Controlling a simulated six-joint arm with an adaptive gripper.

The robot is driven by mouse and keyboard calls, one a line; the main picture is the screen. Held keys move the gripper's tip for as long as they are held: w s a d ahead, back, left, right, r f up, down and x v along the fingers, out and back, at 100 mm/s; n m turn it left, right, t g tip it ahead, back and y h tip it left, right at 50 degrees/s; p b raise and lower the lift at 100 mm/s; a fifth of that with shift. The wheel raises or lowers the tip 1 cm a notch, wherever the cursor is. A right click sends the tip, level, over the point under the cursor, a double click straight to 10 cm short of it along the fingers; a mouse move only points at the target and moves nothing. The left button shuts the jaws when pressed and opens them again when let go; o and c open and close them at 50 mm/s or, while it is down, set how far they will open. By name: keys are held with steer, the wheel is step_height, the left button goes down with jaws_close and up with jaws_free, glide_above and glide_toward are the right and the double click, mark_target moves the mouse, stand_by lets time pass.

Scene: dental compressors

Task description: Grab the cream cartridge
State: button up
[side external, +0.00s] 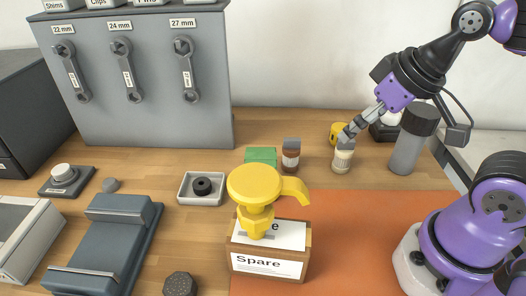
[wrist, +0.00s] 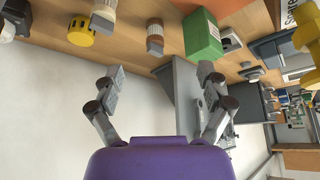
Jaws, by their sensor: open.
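The cream cartridge (side external: 342,161) is a small upright cylinder with a pale body and grey top. It stands on the wooden table near the back edge of the orange mat. My gripper (side external: 350,134) is open, and in the side view its fingers overlap the cartridge's top. In the wrist view the cartridge (wrist: 103,16) shows at the upper left, outside the space between my open fingertips (wrist: 160,74). I see no contact. A similar brown-red cartridge (side external: 291,155) stands to its left; in the wrist view it (wrist: 155,38) lies beyond the gap between the fingers.
A yellow cylinder (side external: 337,132) stands close behind the cream cartridge. A grey cylinder (side external: 405,152) is to the right, and a green box (side external: 261,156) to the left. A yellow part sits on the "Spare" box (side external: 268,266) in front. The orange mat (side external: 370,230) has free room.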

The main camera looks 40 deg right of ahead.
steer(key=shift+c, duration=0.5)
steer(key=g, duration=0.5)
glide_above(345, 148)
step_height(345, 148, down, 5)
steer(key=shift+w+r, duration=0.1)
steer(key=shift+r, duration=0.1)
steer(key=shift+g, duration=0.3)
steer(key=f, duration=0.5)
steer(key=shift+w+d+f, duration=0.1)
steer(key=shift+d+f, duration=0.1)
steer(key=shift+d, duration=0.05)
steer(key=shift+d+f, duration=0.1)
steer(key=shift+f, duration=2.65)
steer(key=c, duration=1.2)
